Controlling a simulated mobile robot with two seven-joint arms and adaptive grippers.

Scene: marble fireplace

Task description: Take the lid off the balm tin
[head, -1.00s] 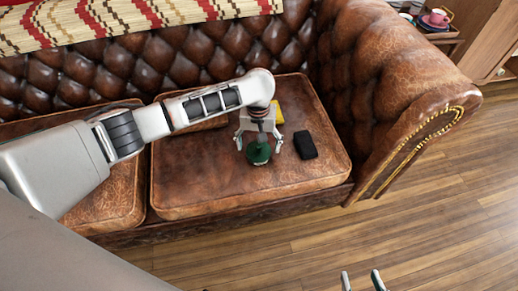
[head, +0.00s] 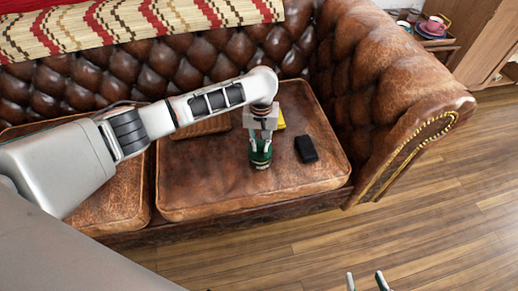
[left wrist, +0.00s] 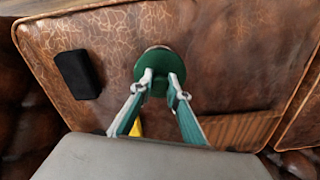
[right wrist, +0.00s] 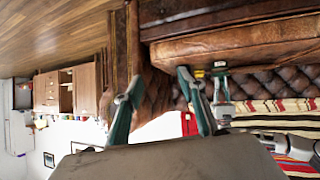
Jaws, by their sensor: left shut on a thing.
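The balm tin (head: 261,163) is round and green and sits on the brown leather seat cushion. Its dark green lid (left wrist: 155,92) faces my left wrist camera, and a small paler part shows past its far edge. My left gripper (head: 260,147) points down over the tin. In the left wrist view its fingertips (left wrist: 160,77) are close together over the middle of the lid, shut on it. I cannot tell whether any gap lies between lid and tin. My right gripper (right wrist: 157,84) is open and empty, away from the sofa; its fingertips show at the head view's bottom edge (head: 366,281).
A black box-like object (head: 306,149) lies on the cushion right of the tin. A yellow object (head: 279,119) lies behind the gripper, and a brown woven item (head: 203,127) lies left. The tufted backrest and right armrest (head: 390,85) bound the seat. The cushion's front is clear.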

